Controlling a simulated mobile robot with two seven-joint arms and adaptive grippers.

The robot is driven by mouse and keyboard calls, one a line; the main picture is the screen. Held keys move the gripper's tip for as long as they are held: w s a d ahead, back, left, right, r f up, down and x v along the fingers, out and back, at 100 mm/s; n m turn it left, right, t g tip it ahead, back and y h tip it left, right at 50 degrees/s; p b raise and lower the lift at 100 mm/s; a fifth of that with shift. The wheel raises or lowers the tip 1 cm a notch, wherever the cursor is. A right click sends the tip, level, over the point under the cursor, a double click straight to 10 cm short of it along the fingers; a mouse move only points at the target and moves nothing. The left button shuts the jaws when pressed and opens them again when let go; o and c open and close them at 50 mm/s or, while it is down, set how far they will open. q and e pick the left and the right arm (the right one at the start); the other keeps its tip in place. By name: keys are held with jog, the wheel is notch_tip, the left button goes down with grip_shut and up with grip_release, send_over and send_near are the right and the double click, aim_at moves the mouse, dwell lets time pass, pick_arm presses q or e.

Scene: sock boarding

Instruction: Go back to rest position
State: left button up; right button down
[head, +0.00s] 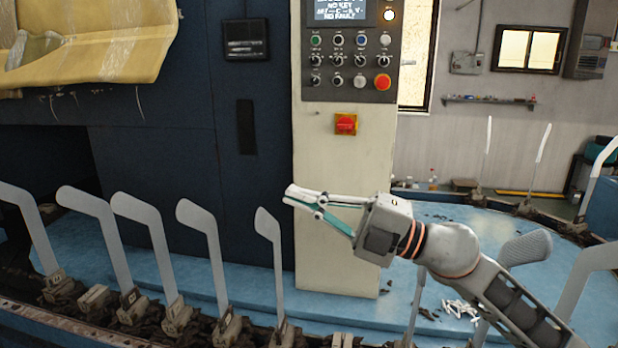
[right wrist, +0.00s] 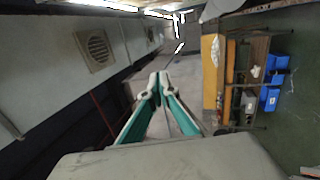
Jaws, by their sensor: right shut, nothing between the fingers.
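My right gripper (head: 290,194) is in the middle of the head view, raised in front of the cream control cabinet. Its arm comes in from the lower right. In the right wrist view the two green-lined fingers (right wrist: 158,82) meet at the tips with nothing between them. My left gripper is not in view.
Several flat sock forms (head: 140,217) stand upright along the curved rail in front. One form (head: 268,225) stands just below and left of my right gripper. The cream cabinet (head: 340,240) has a button panel (head: 350,60). In the right wrist view, blue bins (right wrist: 270,98) stand by a shelf.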

jog(key=d+f+m+t+h, duration=0.4)
jog(key=f+m, duration=0.3)
jog(key=f, duration=0.3)
jog(key=d+f+m+t+h, duration=0.3)
jog(key=d+f+m+t, duration=0.1)
jog(key=f+m, duration=0.5)
jog(key=d+f+m+t+h, duration=0.4)
jog(key=f+m, duration=0.2)
jog(key=f, duration=0.5)
jog(key=s+d+f+m+g+h, duration=0.2)
jog(key=s+d+f, duration=0.1)
jog(key=s+f, duration=0.4)
jog(key=s+d+f+m+g+h, duration=0.2)
jog(key=s+f, duration=0.6)
jog(key=f, duration=0.4)
jog(key=s+d+f+m+g+h, duration=0.2)
jog(key=s+d+f+g, duration=0.1)
jog(key=s+f, duration=0.4)
notch_tip(320, 180, down, 2)
jog(key=shift+s+d+f+m+h, duration=0.3)
jog(key=shift+s+d+h, duration=0.1)
jog(key=shift+d, duration=0.3)
